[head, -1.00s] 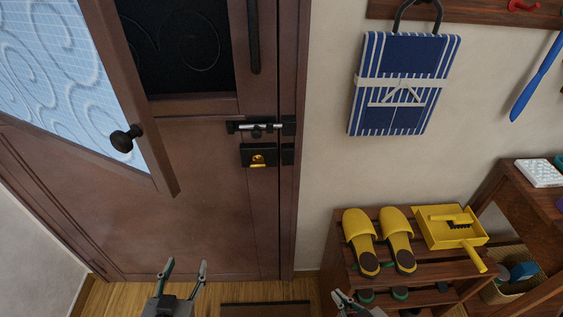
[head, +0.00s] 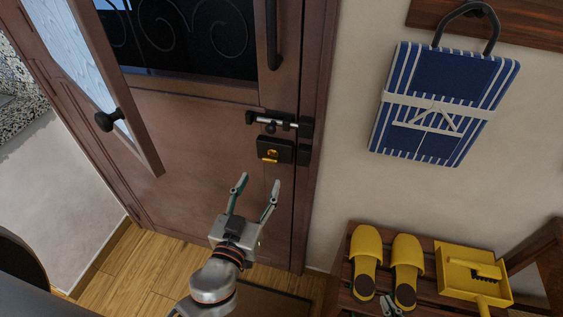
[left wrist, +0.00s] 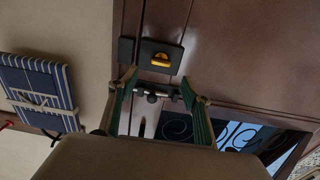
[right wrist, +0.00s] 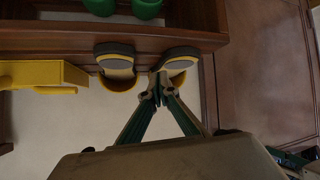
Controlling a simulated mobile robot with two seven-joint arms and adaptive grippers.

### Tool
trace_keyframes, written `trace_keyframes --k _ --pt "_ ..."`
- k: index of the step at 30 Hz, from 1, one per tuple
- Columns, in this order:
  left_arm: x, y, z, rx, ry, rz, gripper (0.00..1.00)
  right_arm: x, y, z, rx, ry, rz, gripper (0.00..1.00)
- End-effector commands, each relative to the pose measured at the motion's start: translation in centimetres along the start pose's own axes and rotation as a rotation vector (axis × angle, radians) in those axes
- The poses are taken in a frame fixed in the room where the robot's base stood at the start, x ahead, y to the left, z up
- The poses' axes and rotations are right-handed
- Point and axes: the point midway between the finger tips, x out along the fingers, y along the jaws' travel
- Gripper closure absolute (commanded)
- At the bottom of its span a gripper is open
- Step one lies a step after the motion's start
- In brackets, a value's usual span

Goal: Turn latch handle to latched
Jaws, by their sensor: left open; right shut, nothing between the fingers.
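The small gold latch handle (head: 271,154) sits on a black lock plate (head: 285,145) on the brown door, below a silver sliding bolt (head: 275,122). The left wrist view shows the handle (left wrist: 161,60) just beyond the fingertips; its exact angle is hard to tell. My left gripper (head: 257,184) is open and empty, below the lock plate in the head view and apart from the handle. In the left wrist view its fingers (left wrist: 158,83) spread below the plate. My right gripper (right wrist: 160,84) is shut and empty near the yellow slippers; only its tip (head: 391,307) shows in the head view.
Yellow slippers (head: 367,252) and a yellow dustpan (head: 465,270) rest on a wooden rack at right. A blue striped bag (head: 440,105) hangs on the wall. An open window panel with a black knob (head: 106,121) projects from the door at left.

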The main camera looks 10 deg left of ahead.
Motion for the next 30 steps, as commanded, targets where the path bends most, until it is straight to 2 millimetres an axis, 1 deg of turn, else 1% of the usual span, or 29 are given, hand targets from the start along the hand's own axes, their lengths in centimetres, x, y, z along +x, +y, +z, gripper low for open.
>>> trace_keyframes --k 5,12,15,18,23,29,30 --pt "1.5 0.0 -0.3 0.002 0.004 0.001 0.51 -0.4 0.0 -0.7 0.002 0.001 -0.001 1.0" --pt "5.1 0.0 -0.4 0.004 0.003 0.0 0.51 -1.1 -0.1 -2.0 0.009 0.003 -0.002 1.0" --pt "6.4 0.0 -0.3 0.002 0.003 0.0 0.51 -1.3 -0.1 -2.2 0.008 0.002 -0.002 1.0" --pt "7.2 0.0 -0.2 0.002 0.002 0.0 0.51 -1.4 0.1 -2.0 0.007 -0.004 0.001 1.0" --pt "7.7 0.0 0.0 0.001 0.0 0.0 0.51 -1.4 0.4 -1.4 0.006 -0.017 0.006 1.0" --pt "7.8 0.0 0.0 0.001 0.0 0.0 0.51 -1.4 0.6 -1.3 0.006 -0.018 0.009 1.0" --pt "7.8 0.0 0.0 0.001 0.0 0.0 0.57 -1.4 0.6 -1.3 0.006 -0.017 0.009 1.0"
